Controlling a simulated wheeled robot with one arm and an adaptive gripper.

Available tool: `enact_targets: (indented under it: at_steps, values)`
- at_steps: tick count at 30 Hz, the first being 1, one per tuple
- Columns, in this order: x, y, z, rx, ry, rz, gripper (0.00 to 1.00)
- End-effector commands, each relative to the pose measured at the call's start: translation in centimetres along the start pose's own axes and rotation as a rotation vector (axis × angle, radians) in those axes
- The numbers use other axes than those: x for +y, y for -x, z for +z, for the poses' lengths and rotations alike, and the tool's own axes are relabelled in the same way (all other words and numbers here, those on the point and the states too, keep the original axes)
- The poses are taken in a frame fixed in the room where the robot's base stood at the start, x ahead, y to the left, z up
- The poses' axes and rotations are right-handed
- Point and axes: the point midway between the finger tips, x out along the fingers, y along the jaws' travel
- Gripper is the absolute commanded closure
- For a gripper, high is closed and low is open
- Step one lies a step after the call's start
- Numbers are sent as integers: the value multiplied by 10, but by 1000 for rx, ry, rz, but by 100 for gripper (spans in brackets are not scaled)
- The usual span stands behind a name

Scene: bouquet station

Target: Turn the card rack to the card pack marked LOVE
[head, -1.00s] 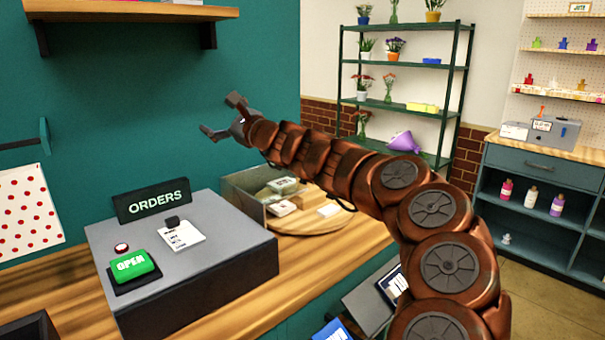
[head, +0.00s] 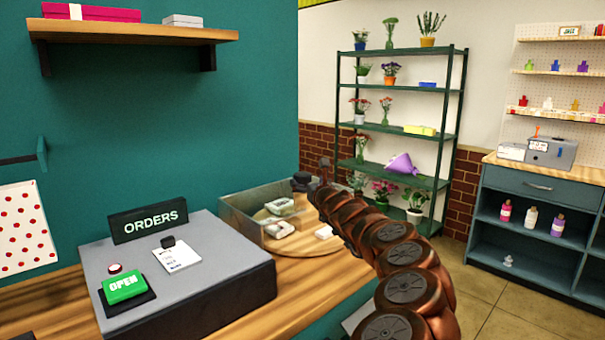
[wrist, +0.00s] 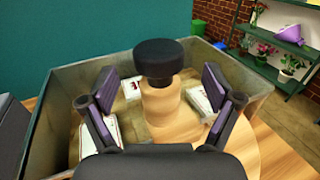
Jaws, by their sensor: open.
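The card rack shows as a round wooden turntable (head: 335,240) with a post (wrist: 160,105) topped by a black knob (wrist: 158,58) in the wrist view. White card packs lie around the post: one at the left (wrist: 113,132), one behind (wrist: 130,88) and one at the right (wrist: 198,100). Their words are too small to read, so I cannot tell which is LOVE. My gripper (wrist: 162,106) is open, its fingers spread left and right of the post, apart from it. In the head view my gripper (head: 322,172) is small and partly hidden by my arm.
A translucent walled box (head: 238,222) encloses part of the turntable. The grey orders counter box (head: 215,265) with an OPEN button (head: 125,288) stands at its left. A teal wall (head: 180,130) rises behind. A plant shelf (head: 398,135) stands farther back.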

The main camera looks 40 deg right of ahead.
Motion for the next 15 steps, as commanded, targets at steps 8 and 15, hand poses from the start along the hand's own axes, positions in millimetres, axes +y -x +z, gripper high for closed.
enact_targets:
  at_steps: [8, 15]
  values:
    - [0, -17, 0, 3, 2, 0, 11]
    - [0, -31, -1, 3, 3, 0, 11]
